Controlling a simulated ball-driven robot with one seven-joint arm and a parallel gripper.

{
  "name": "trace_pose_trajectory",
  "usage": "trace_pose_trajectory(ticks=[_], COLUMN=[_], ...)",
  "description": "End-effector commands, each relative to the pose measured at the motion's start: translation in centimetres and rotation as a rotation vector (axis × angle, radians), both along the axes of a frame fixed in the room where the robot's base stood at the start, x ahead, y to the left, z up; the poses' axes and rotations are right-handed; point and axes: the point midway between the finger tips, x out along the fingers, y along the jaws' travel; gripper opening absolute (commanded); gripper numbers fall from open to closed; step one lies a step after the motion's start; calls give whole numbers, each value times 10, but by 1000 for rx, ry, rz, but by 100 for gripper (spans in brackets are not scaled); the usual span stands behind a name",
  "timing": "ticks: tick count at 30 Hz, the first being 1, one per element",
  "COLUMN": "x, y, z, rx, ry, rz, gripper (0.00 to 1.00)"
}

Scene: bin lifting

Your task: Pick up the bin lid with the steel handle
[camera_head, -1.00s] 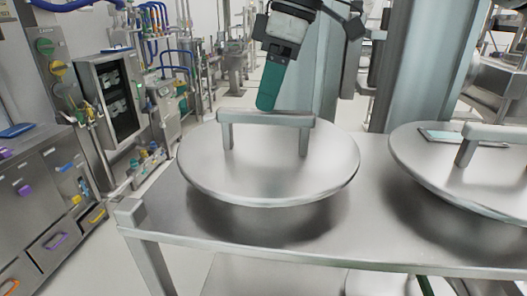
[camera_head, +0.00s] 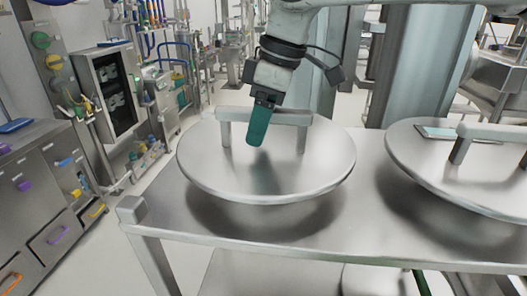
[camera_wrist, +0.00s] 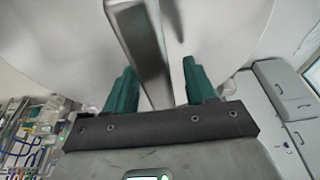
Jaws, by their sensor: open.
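A round steel bin lid (camera_head: 215,172) with a raised bar handle (camera_head: 290,118) sits at the left of a steel table, and it also fills the upper wrist view (camera_wrist: 230,30). My gripper (camera_head: 257,135) reaches down over this lid at the handle, its green finger overlapping the bar in the head view. In the wrist view my gripper (camera_wrist: 160,85) is open, with one green finger on each side of the steel handle bar (camera_wrist: 147,50). I see a gap on both sides of the bar. The second finger is hidden in the head view.
A second round lid (camera_head: 420,165) with its own handle (camera_head: 490,132) stands at the right of the table, with a small flat device on it. The table (camera_head: 330,232) has bare surface in front of both lids. Steel cabinets (camera_head: 50,200) stand at the left.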

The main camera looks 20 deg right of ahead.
Motion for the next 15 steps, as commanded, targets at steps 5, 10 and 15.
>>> trace_pose_trajectory(ticks=[5, 10, 15], x=[0, 0, 0], y=[0, 0, 0], z=[-1, -3, -5], rx=[1, 2, 0], ry=[0, 0, 0], rz=[0, 0, 0], gripper=[55, 55, 55])
